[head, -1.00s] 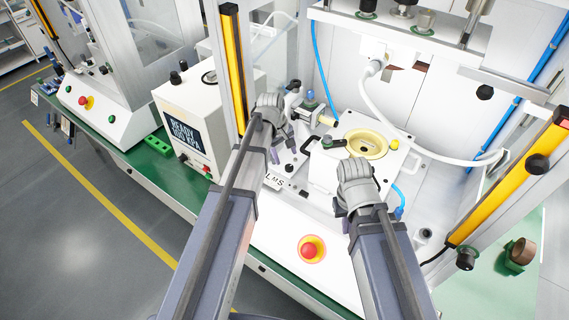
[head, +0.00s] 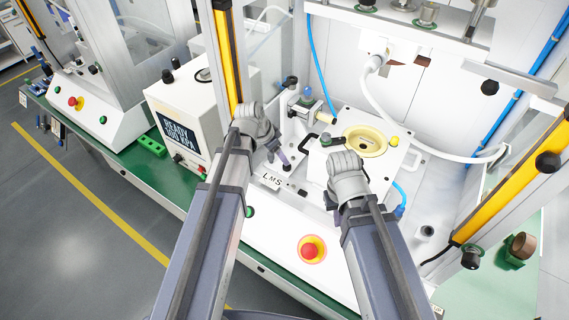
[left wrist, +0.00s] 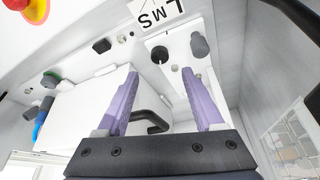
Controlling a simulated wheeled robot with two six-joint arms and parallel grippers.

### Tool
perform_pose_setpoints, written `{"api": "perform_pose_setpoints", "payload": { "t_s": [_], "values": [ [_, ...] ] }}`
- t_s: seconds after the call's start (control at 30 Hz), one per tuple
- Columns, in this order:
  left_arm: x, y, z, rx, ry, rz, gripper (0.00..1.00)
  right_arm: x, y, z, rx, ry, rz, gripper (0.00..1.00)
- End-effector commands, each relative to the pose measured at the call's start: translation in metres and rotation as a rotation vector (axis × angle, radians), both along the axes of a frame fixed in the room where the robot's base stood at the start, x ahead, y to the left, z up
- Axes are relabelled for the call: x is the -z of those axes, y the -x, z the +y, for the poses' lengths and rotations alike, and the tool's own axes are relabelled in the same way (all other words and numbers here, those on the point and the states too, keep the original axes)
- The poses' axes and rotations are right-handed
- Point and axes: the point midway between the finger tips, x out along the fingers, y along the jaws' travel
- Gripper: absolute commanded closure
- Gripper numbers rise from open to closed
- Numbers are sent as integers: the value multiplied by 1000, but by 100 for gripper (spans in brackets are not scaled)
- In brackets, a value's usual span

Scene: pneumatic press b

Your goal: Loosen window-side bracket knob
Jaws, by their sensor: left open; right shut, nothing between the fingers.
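In the left wrist view a white bracket plate carries a black round knob (left wrist: 158,55) and a grey knob (left wrist: 199,45). I cannot tell which is the window-side one. My left gripper (left wrist: 160,72) is open, its purple fingers apart on either side of the black knob's direction, with nothing held between them. In the head view this gripper (head: 283,157) hangs by the left side of the press, and its wrist hides the plate's knobs there. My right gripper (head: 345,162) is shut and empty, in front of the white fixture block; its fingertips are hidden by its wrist.
The white fixture block (head: 400,165) with a yellow ring nest (head: 366,141) stands right of my left gripper. A black loop handle (left wrist: 152,122) lies below the fingers. A yellow light-curtain post (head: 226,60) rises close left. A red emergency button (head: 312,250) sits in front.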

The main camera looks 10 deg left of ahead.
Motion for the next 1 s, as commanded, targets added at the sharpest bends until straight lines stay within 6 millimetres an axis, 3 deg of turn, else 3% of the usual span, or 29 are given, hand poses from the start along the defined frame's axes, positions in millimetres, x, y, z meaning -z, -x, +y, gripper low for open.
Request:
{"api": "perform_pose_setpoints", "payload": {
  "t_s": [0.27, 0.8, 1.0],
  "values": [
    [11, -3, -2, -2, 0, 1, 31, 11, 0, 0, 0, 0, 0, 100],
    [70, -21, -18, -2, 1, 2, 31, 70, 0, 0, 2, 0, 0, 100],
    [73, -22, -20, -3, 0, 2, 31, 73, 0, 0, 2, 0, 0, 100]
  ]
}}
